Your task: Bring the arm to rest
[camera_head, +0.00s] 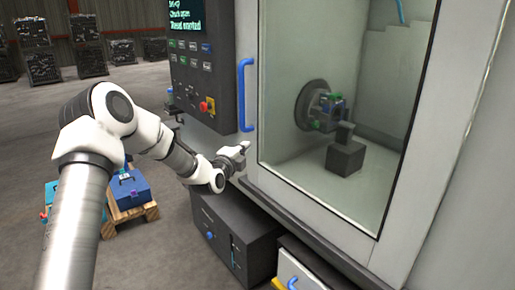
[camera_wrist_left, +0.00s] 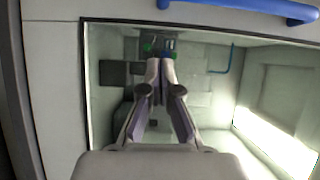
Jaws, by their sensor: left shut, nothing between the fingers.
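My left arm (camera_head: 112,125) reaches in from the left in the head view. Its left gripper (camera_head: 243,147) is in front of the machine's door, below the blue door handle (camera_head: 246,95). In the left wrist view the left gripper (camera_wrist_left: 160,62) is shut and empty, with its fingertips together in front of the door window (camera_wrist_left: 215,100). I cannot tell whether it touches the door. The blue handle also shows along the top of the wrist view (camera_wrist_left: 260,8). My right gripper is in neither view.
The door looks closed; a chuck (camera_head: 318,105) shows behind its glass. A control panel (camera_head: 200,60) is left of the handle. Below are a dark cabinet (camera_head: 235,235) and a white drawer (camera_head: 300,270). A blue box (camera_head: 130,190) sits on a wooden pallet at left. Open floor lies further left.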

